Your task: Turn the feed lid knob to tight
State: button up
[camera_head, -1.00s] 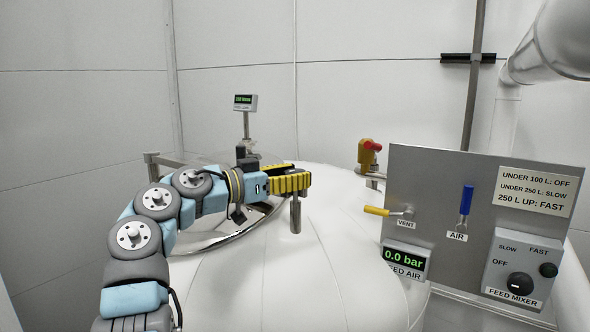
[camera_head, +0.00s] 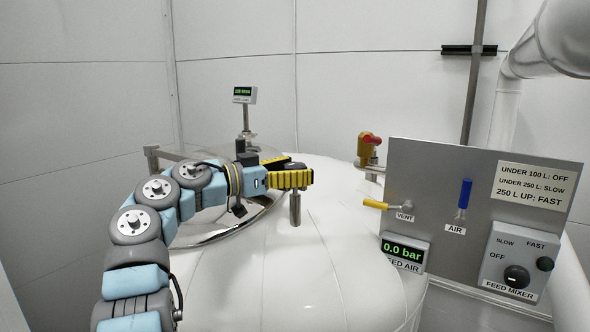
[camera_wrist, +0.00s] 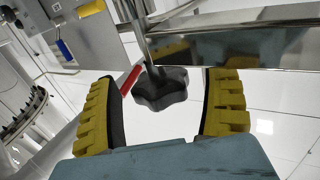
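The black lobed lid knob (camera_wrist: 160,88) shows in the wrist view, between the two yellow fingers of my gripper (camera_wrist: 166,80). The fingers are open, with a gap on each side of the knob, wider on the right. In the head view my gripper (camera_head: 302,171) is over the top of the white feed tank (camera_head: 270,275), beside the lid's shiny rim (camera_head: 215,236). The knob cannot be made out there, as the gripper covers that spot. A metal post (camera_head: 295,208) shows just below the fingers.
A grey panel (camera_head: 430,175) at the right carries a yellow vent handle (camera_head: 376,204), a blue air handle (camera_head: 465,193) and the feed mixer dial (camera_head: 516,276). The feed air display (camera_head: 404,253) reads 0.0 bar. A red-topped brass valve (camera_head: 366,148) stands behind.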

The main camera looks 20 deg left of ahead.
jog(key=shift+r, duration=0.1)
jog(key=v, duration=1.2)
